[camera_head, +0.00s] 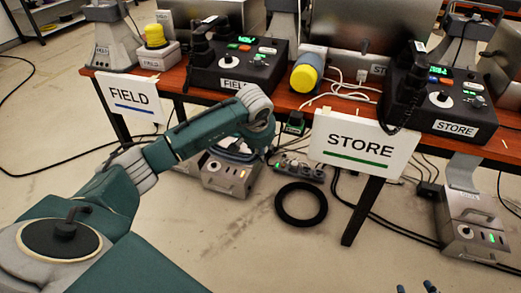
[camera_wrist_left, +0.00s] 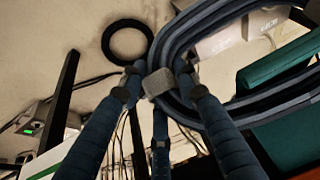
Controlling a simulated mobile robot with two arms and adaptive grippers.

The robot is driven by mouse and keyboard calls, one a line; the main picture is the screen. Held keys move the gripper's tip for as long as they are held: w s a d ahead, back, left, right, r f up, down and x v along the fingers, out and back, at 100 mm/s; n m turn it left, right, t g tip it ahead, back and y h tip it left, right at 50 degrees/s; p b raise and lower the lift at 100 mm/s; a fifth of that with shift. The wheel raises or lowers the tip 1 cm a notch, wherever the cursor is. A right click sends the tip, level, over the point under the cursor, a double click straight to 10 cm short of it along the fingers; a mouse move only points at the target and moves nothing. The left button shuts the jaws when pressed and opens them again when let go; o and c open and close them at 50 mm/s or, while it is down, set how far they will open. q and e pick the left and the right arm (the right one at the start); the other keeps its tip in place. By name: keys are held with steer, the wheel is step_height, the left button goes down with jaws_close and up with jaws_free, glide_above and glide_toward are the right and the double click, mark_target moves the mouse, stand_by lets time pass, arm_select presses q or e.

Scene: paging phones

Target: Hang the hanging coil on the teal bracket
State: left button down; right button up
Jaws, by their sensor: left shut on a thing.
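The hanging coil (camera_wrist_left: 190,38) is a bundle of dark blue-grey loops with a pale grey band (camera_wrist_left: 158,82). My left gripper (camera_wrist_left: 155,88) is shut on it at the band. In the head view, part of the coil (camera_head: 232,151) shows under my left forearm, below the table edge; my arm hides the left fingers there. Only two blue fingertips of my right gripper (camera_head: 415,288) show at the bottom edge. I cannot pick out the teal bracket; a teal shape at the right of the left wrist view may be my own arm.
A black ring (camera_head: 301,204) lies on the floor. The red-brown table (camera_head: 290,98) carries phone consoles and a yellow-capped cylinder (camera_head: 305,78). FIELD (camera_head: 130,103) and STORE (camera_head: 361,146) signs hang at its front. Metal boxes (camera_head: 228,177), power strips and cables lie below.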

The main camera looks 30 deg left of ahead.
arm_select(q)
steer(key=shift+f, duration=0.1)
steer(key=c, duration=1.2)
jaws_free()
steer(key=shift+f, duration=0.1)
